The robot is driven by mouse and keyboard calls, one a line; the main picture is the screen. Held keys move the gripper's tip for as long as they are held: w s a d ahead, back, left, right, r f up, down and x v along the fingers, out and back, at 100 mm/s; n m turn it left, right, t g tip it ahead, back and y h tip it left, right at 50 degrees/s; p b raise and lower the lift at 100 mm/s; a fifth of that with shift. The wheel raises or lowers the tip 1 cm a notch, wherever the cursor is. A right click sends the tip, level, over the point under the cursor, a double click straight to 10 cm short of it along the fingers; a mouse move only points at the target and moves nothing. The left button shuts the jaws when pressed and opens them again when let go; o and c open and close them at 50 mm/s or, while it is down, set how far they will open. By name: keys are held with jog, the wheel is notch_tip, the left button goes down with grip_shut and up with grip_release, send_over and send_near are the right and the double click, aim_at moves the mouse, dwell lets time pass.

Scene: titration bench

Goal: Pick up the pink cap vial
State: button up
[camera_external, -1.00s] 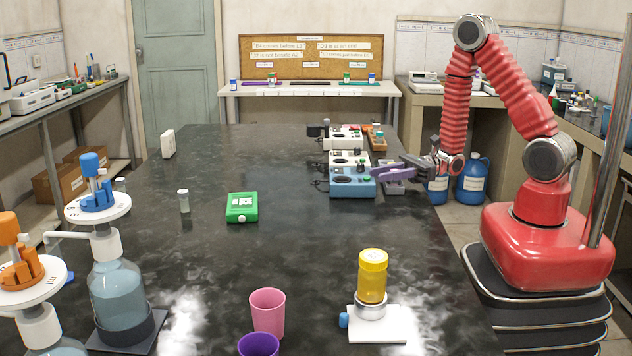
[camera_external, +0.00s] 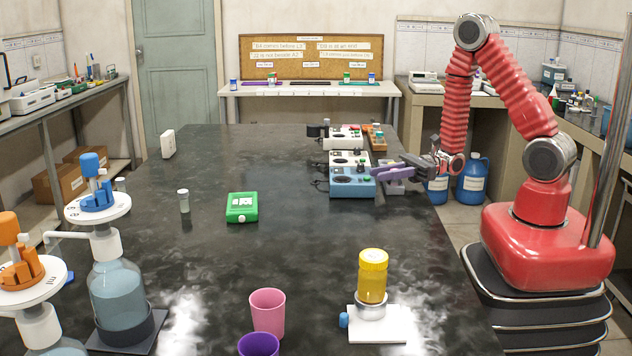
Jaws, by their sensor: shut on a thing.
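My gripper (camera_external: 378,178), with purple fingers, is low over the right side of the dark bench, at the front right corner of the blue-fronted device. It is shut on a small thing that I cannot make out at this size. A grey block (camera_external: 398,188) is just beside and partly behind the fingers. No pink cap can be picked out, so I cannot tell whether the held thing is the pink cap vial. A small pale-capped vial (camera_external: 184,201) stands upright on the left part of the bench, far from my gripper.
The blue device (camera_external: 346,188) and white devices (camera_external: 349,160) stand left of and behind my gripper. An orange-brown rack (camera_external: 376,141) is behind it. A yellow bottle (camera_external: 372,276), pink cup (camera_external: 267,312) and green box (camera_external: 242,207) stand nearer. The bench middle is clear.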

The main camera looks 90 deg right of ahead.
notch_tip(320, 180, up, 10)
dwell(0.8)
dwell(0.7)
